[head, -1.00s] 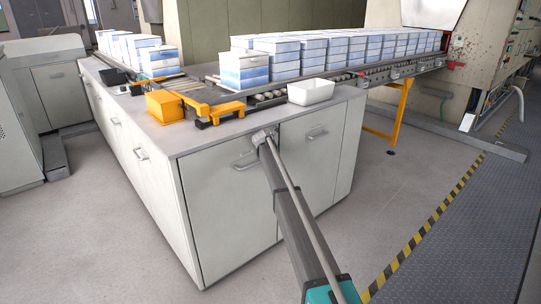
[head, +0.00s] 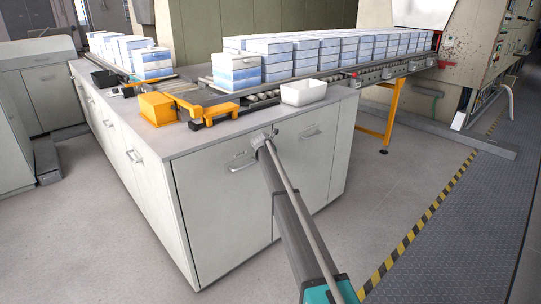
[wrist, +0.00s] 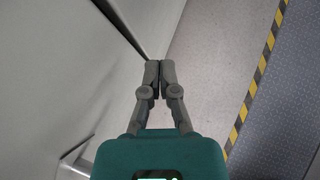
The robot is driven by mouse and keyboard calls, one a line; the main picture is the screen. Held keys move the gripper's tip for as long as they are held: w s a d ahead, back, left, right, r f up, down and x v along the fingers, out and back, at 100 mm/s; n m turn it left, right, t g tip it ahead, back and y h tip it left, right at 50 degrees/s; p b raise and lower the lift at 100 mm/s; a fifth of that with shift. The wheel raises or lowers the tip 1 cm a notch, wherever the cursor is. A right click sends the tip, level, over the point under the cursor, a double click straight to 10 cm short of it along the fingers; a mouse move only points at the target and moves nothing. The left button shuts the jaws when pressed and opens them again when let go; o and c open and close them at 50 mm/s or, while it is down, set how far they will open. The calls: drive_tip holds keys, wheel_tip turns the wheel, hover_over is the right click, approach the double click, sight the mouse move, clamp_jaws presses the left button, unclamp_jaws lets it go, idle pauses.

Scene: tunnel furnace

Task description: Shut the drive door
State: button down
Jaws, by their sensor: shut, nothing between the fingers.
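The cabinet's front end has two pale grey doors side by side under the worktop. The left door (head: 222,215) has a bar handle (head: 242,161) near its top, and the right door (head: 318,170) has a similar handle (head: 311,131). Contact is unclear.
Above the doors, the worktop carries a white tray (head: 304,92), an orange block (head: 157,108) and a conveyor with rows of blue-white boxes (head: 237,72). An orange leg (head: 393,110) stands at right. Floor right of the cabinet is clear up to a yellow-black stripe (head: 412,235).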

drive_tip(key=s+d+r+p, duration=0.5)
drive_tip(key=r+p, duration=0.2)
drive_tip(key=shift+s+d, duration=0.3)
drive_tip(key=shift+d, duration=0.1)
idle(0.4)
drive_tip(key=s+d+f+m+g, duration=0.1)
drive_tip(key=s+d+m, duration=0.4)
drive_tip(key=s, duration=0.4)
drive_tip(key=s+d+f+m+g, duration=0.15)
drive_tip(key=s+d+m, duration=0.3)
drive_tip(key=s, duration=0.45)
drive_tip(key=s+d+f+m+g, duration=0.1)
drive_tip(key=s+d+m+g, duration=0.1)
drive_tip(key=s+d+m, duration=0.5)
drive_tip(key=s+d+f+m+g+y, duration=0.15)
drive_tip(key=s+m, duration=0.65)
drive_tip(key=s, duration=0.8)
drive_tip(key=s+d+m+g+y, duration=0.15)
drive_tip(key=s+m, duration=0.55)
drive_tip(key=s, duration=0.9)
wheel_tip(320, 180, up, 18)
drive_tip(key=p, duration=1.8)
drive_tip(key=shift+w+a+f+g, duration=0.25)
drive_tip(key=shift+w+g, duration=0.05)
drive_tip(key=shift+g, duration=0.15)
drive_tip(key=shift+s, duration=0.1)
